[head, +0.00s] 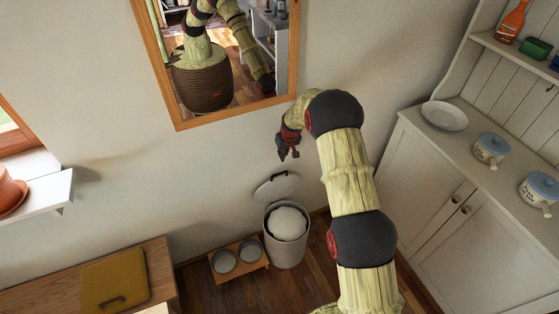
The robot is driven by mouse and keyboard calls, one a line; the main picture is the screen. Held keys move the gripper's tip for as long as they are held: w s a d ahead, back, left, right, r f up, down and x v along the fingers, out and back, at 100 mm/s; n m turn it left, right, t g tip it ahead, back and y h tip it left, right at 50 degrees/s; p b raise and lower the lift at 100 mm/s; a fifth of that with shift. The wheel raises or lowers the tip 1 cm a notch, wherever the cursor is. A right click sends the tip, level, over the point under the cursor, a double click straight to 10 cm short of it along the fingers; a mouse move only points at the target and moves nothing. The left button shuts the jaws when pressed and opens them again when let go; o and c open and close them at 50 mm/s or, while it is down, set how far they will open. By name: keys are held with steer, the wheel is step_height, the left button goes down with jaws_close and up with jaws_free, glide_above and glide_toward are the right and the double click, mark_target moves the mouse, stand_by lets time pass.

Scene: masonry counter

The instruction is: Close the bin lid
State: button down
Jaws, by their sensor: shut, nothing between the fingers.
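The bin (288,248) is a pale round container on the floor against the wall. Its lid (277,186) is open, raised at the back of the bin and leaning toward the wall. A white rounded mass (288,223) shows inside the open top. My gripper (288,156) is shut and empty, in the air above the lid in the picture and apart from it. How far it is from the wall is hard to tell.
A low wooden stand with two bowls (237,261) is left of the bin. A white cupboard (440,205) with a plate and pots stands right. A framed mirror (281,117) hangs above. A wooden bench (150,262) is at lower left.

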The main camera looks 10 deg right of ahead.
steer(key=b+x, duration=0.1)
steer(key=x, duration=0.9)
steer(key=shift+s+f+b, duration=0.15)
steer(key=shift+s+b, duration=0.05)
steer(key=shift+b, duration=0.2)
steer(key=shift+s, duration=0.15)
